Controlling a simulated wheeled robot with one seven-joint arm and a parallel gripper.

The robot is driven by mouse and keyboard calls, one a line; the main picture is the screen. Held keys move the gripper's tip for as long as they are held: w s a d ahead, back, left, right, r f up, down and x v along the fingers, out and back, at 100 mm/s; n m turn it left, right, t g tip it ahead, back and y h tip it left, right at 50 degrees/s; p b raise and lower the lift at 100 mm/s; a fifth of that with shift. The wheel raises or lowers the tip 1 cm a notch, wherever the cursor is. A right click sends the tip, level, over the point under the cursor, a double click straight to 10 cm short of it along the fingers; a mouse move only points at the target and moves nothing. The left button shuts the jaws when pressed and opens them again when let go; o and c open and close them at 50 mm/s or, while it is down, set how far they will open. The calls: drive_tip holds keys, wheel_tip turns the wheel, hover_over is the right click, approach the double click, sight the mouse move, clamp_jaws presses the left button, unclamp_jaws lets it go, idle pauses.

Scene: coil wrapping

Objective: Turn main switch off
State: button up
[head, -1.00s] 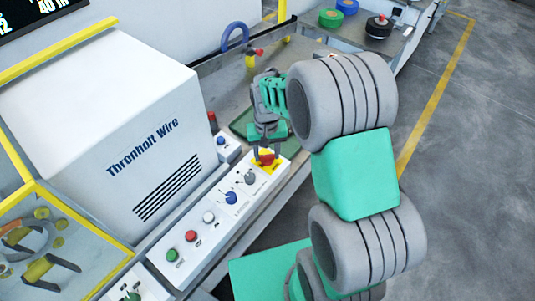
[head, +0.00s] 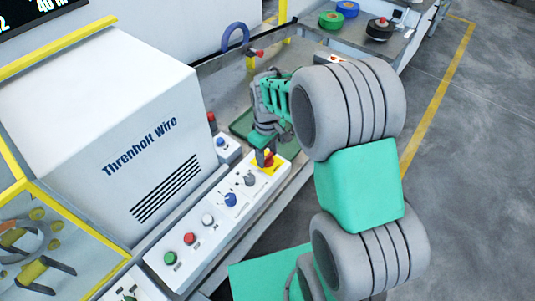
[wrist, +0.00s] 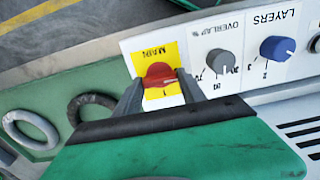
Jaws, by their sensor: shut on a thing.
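The main switch is a red knob (wrist: 160,74) on a yellow plate marked MAIN, at the upper middle of the wrist view. In the head view the red knob (head: 268,160) sits at the far end of the white control panel, partly hidden by my gripper. My gripper (wrist: 161,88) has a grey finger on either side of the knob and is shut on it. In the head view my gripper (head: 263,156) reaches down to the switch from behind it. The switch's position marks are too small to read.
Beside the switch are a grey OVERLAP knob (wrist: 219,61) and a blue LAYERS knob (wrist: 277,48). Red (head: 189,238) and green (head: 169,257) buttons sit nearer on the panel. The white Threnholt Wire housing (head: 110,130) stands left of the panel.

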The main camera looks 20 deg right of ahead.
sight(267, 156)
drive_tip(key=shift+w+r, duration=0.1)
drive_tip(key=shift+w, duration=0.05)
idle(0.3)
drive_tip(key=o, duration=1.4)
drive_tip(key=shift+c, duration=0.2)
wheel_tip(267, 156, up, 8)
drive_tip(key=shift+f+b, duration=0.15)
drive_tip(key=shift+b, duration=0.4)
